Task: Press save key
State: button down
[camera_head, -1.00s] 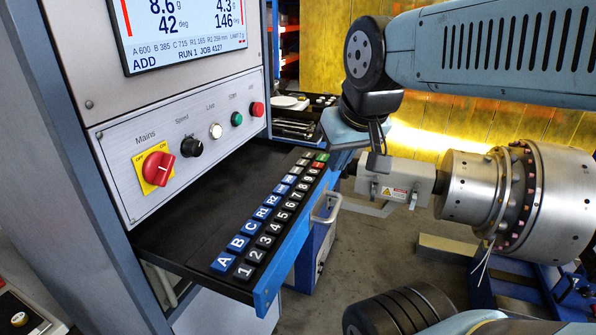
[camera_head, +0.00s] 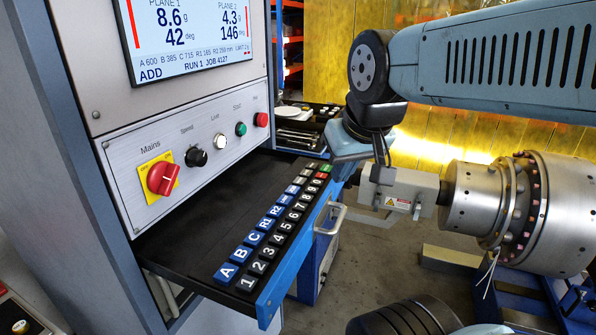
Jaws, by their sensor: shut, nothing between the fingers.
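The key tray (camera_head: 190,215) is pulled out below the control panel. It carries a row of blue lettered keys (camera_head: 240,254) and a row of black number keys (camera_head: 258,267). At the far end are a green key (camera_head: 324,168) and a red key (camera_head: 321,175). The far key labels are too small to read, so I cannot tell which one is save. My gripper (camera_head: 387,162) is shut and empty, pointing down, to the right of the far keys and apart from them in the picture.
The screen (camera_head: 190,35) shows ADD, RUN 1. Below it are a red mains switch (camera_head: 162,178) and several knobs and buttons.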

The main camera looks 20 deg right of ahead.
aim_at(305, 173)
jog(key=z, duration=0.05)
jog(key=k, duration=1.55)
jog(key=u, duration=0.4)
jog(key=i, duration=1)
